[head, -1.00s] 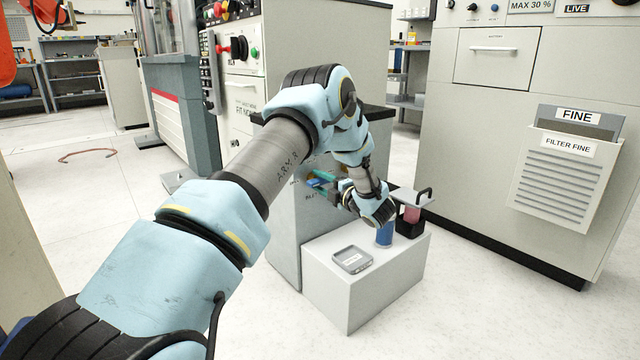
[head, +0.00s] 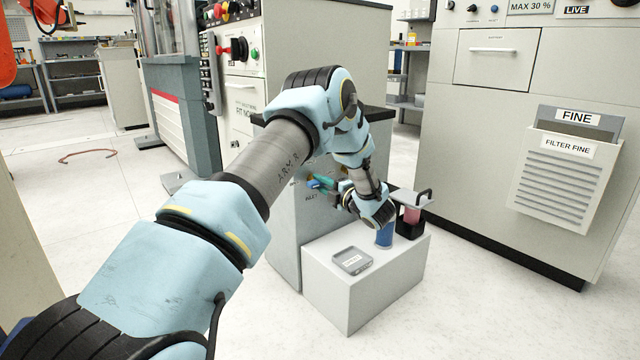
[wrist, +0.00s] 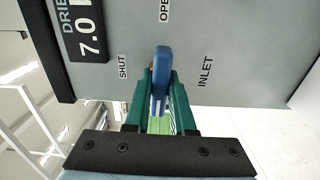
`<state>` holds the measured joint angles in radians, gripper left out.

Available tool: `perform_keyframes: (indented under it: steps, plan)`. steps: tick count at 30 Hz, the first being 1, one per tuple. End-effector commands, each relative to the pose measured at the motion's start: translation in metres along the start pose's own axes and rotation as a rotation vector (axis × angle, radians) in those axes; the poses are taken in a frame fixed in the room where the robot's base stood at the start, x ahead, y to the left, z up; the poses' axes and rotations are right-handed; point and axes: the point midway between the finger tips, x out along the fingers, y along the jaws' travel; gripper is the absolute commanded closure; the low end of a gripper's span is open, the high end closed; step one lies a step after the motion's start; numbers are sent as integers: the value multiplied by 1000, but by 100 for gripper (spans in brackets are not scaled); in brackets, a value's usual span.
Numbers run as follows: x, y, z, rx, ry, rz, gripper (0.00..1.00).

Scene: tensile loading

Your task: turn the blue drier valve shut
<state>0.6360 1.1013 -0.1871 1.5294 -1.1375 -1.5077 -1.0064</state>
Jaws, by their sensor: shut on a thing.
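The blue drier valve handle (wrist: 161,75) is in the middle of the wrist view, in front of a grey panel (wrist: 225,65). It lies lengthwise up and down in that picture, its upper end towards the OPEN label (wrist: 165,10). The SHUT label (wrist: 123,67) is to its left. My gripper (wrist: 160,92) has its green fingers on either side of the handle and is shut on it. In the head view my gripper (head: 322,183) is at the side of the grey cabinet, where my wrist partly hides the valve.
An INLET label (wrist: 205,72) is right of the handle. Below my wrist, a white box (head: 345,300) bears a grey tray (head: 352,259), a blue cylinder (head: 384,238) and a black holder with a red item (head: 411,219).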

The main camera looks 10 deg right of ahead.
Motion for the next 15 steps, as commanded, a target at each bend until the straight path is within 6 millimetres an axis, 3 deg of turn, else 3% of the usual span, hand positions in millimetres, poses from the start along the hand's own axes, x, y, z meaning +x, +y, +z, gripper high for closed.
perform_keyframes:
  steps: [15]
  plan:
    - [-1, 4, 0, 369, -1, -1, 100]
